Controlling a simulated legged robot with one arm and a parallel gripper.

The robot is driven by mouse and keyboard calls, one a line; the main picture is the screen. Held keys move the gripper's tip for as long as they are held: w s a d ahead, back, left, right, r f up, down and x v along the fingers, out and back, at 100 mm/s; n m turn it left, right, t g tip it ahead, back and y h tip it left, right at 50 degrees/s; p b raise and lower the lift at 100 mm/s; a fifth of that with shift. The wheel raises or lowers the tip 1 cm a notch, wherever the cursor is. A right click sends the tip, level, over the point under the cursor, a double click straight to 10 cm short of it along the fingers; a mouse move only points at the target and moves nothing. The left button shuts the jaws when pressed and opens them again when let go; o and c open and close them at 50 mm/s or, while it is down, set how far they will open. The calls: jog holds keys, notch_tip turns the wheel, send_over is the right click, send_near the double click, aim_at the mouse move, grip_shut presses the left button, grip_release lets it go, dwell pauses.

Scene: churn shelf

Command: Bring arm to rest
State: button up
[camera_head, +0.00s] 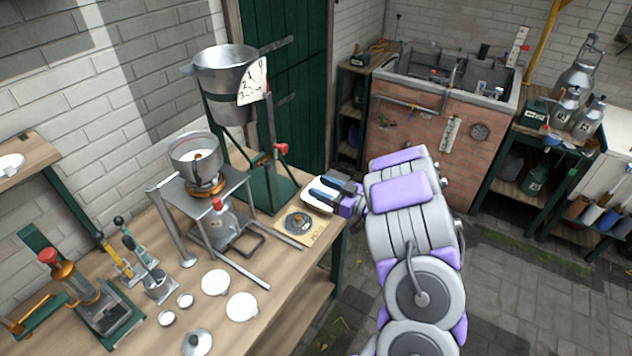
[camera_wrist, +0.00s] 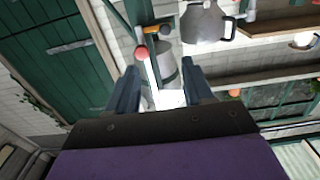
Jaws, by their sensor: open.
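My gripper (camera_head: 328,193) is at the end of my grey and purple arm, over the right end of the wooden workbench (camera_head: 255,305) in the head view. Its two dark fingers point left toward the green stand and are apart, with nothing seen between them. In the wrist view my gripper (camera_wrist: 158,88) shows both fingers spread. A red-tipped lever (camera_wrist: 142,54) and a grey metal vessel (camera_wrist: 166,68) show beyond them. Whether the fingers touch anything cannot be told.
A large metal pail (camera_head: 226,72) with a dial sits on the green stand. A pot (camera_head: 196,157) stands on a metal frame. White dishes (camera_head: 242,307) lie on the bench. A brick basin (camera_head: 430,135) and a shelf with milk cans (camera_head: 578,85) stand behind. Paved floor is free at right.

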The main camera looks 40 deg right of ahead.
jog(key=w+d+r+m+g+h, duration=0.1)
jog(key=w+d+r+g+h, duration=0.3)
jog(key=h, duration=0.4)
jog(key=s+a+r+m+g+h, duration=0.3)
jog(key=s+r+m+g+h, duration=0.1)
jog(key=s+r+h, duration=0.15)
jog(key=s+a+f+n+g+y+b, duration=0.1)
jog(key=s+a+g+y, duration=0.6)
jog(key=s+a, duration=2.4)
jog(key=s+g, duration=0.1)
jog(key=g, duration=0.2)
jog(key=shift+f+g+b, duration=0.3)
jog(key=shift+f+g, duration=0.1)
